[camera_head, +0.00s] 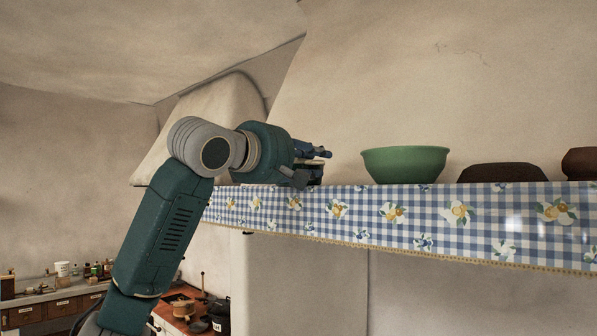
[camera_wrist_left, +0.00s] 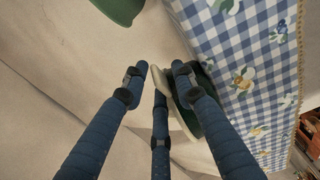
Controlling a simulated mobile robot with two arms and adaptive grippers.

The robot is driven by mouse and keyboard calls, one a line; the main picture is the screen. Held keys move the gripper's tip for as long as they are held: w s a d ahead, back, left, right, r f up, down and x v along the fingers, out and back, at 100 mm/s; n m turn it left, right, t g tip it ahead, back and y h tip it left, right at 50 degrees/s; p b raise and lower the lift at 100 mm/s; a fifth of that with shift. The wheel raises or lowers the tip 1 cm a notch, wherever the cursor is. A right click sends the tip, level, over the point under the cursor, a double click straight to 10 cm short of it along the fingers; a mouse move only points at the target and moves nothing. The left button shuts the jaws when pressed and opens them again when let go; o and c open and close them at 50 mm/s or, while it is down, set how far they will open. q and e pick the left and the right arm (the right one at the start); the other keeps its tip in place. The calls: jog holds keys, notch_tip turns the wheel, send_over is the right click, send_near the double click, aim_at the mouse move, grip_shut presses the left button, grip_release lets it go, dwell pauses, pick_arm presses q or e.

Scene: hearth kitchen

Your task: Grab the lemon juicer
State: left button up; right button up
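My left gripper (camera_head: 322,163) is at the left part of the cloth-covered shelf, with its fingers pointing right. In the left wrist view its blue fingers (camera_wrist_left: 160,78) are spread apart, so it is open. A cream and dark green object (camera_wrist_left: 188,122), perhaps the lemon juicer, shows between and behind the middle and right fingers. It is partly hidden by them, and I cannot tell whether they touch it. In the head view my gripper hides most of that spot. My right gripper is not in view.
The shelf has a blue checked cloth (camera_head: 375,212) hanging over its front edge. A green bowl (camera_head: 405,164) stands to the right of my gripper, then a dark brown dish (camera_head: 502,173) and another brown vessel (camera_head: 580,163). The wall (camera_head: 450,75) is close behind. A counter (camera_head: 50,293) is far lower left.

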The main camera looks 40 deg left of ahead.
pick_arm(q)
jog(key=shift+s, duration=0.1)
grip_shut()
